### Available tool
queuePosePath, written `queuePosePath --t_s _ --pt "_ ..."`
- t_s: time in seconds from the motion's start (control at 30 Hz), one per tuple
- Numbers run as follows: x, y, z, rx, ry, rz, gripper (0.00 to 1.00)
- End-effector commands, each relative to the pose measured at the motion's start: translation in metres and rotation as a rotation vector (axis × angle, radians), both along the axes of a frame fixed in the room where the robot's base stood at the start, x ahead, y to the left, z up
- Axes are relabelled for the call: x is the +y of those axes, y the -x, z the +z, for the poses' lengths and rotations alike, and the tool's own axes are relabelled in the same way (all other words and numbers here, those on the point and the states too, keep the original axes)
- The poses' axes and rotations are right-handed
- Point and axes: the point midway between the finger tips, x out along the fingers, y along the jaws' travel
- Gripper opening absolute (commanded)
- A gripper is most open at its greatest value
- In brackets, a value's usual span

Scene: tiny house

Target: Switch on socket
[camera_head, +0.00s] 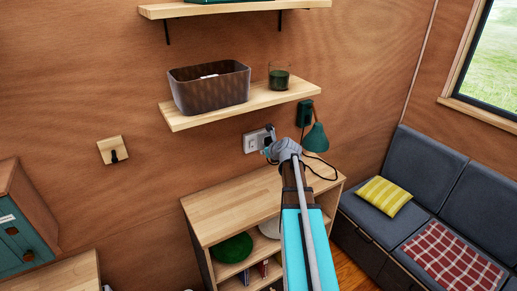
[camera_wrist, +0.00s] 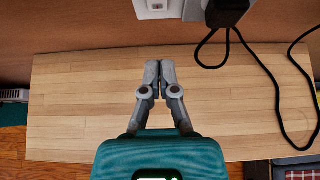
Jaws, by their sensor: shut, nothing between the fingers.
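The white socket plate (camera_head: 251,143) is on the wooden wall, above the cabinet and below the shelf. In the wrist view the socket (camera_wrist: 157,8) shows at the top edge, cut off by the frame. A black plug (camera_wrist: 226,12) with a black cord sits to its right. My gripper (camera_head: 268,142) is in front of the right part of the socket in the head view and hides some of it. In the wrist view my gripper (camera_wrist: 159,66) has its fingertips together and empty, over the cabinet top and pointing at the wall.
The wooden cabinet top (camera_head: 225,203) lies below. A green wall lamp (camera_head: 316,138) is close on the right, and a black cord (camera_wrist: 268,72) loops over the cabinet top. The shelf (camera_head: 190,121) with a dark basket (camera_head: 210,90) and a glass (camera_head: 279,78) is above.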

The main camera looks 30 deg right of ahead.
Motion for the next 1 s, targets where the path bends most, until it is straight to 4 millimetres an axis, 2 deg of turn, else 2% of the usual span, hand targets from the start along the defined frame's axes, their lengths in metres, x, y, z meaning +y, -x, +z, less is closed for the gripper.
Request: queuePosePath --t_s 0.03,0.2,0.4,1.0 --pt "0.002 0.012 0.007 0.000 -0.001 -0.001 0.00" --pt "0.002 0.036 0.016 0.000 -0.001 -0.001 0.00" --pt "0.002 0.054 0.022 0.000 -0.001 0.001 0.00" --pt "0.002 0.058 0.023 0.000 -0.001 0.003 0.00"
